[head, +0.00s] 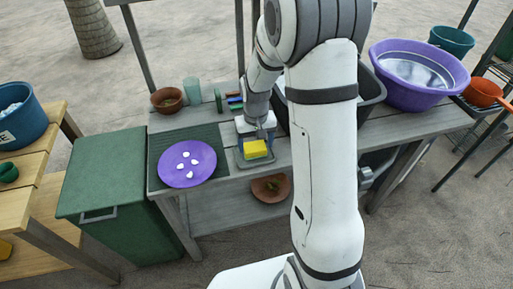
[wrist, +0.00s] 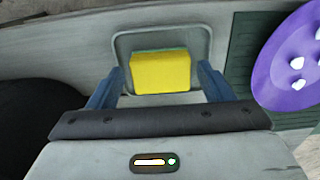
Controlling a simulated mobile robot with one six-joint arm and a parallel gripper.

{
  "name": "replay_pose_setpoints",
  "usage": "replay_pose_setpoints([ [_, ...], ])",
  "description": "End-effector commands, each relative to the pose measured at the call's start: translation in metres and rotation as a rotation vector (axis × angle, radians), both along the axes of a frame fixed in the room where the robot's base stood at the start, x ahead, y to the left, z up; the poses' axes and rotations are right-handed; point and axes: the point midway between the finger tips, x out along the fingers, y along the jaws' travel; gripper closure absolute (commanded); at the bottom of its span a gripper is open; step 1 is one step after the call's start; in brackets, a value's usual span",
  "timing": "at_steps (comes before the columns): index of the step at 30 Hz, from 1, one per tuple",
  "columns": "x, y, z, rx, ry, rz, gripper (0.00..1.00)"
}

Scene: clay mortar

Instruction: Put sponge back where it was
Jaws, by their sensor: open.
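The sponge (head: 256,149) is yellow with a green layer at its back edge. It sits on a small grey tray (head: 241,160) on the grey counter. In the wrist view the sponge (wrist: 160,72) lies within the rim of the tray (wrist: 122,44). My gripper (wrist: 160,82) is open, with one blue finger on each side of the sponge and a gap to each. In the head view my gripper (head: 256,138) is right at the sponge, and the wrist hides part of the tray. Whether the sponge rests fully flat is hard to tell.
A purple plate (head: 187,163) with several white pieces lies on a dark green mat (head: 160,145) left of the tray. A brown bowl (head: 167,100) and a glass (head: 192,90) stand behind. A dark basin (head: 372,90) and a purple tub (head: 418,75) are on the right.

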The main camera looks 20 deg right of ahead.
Motion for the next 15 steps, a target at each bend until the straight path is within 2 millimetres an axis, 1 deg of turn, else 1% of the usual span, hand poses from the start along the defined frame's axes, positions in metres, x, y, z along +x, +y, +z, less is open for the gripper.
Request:
replay_pose_setpoints([
  [1, 0.001, 0.0, 0.014, 0.0, -0.006, 0.0, 0.26],
  [6, 0.001, 0.0, 0.051, 0.0, -0.006, -0.001, 0.26],
  [10, 0.001, 0.0, 0.072, 0.0, -0.003, -0.001, 0.26],
  [15, -0.001, -0.001, 0.087, 0.0, -0.003, -0.001, 0.26],
])
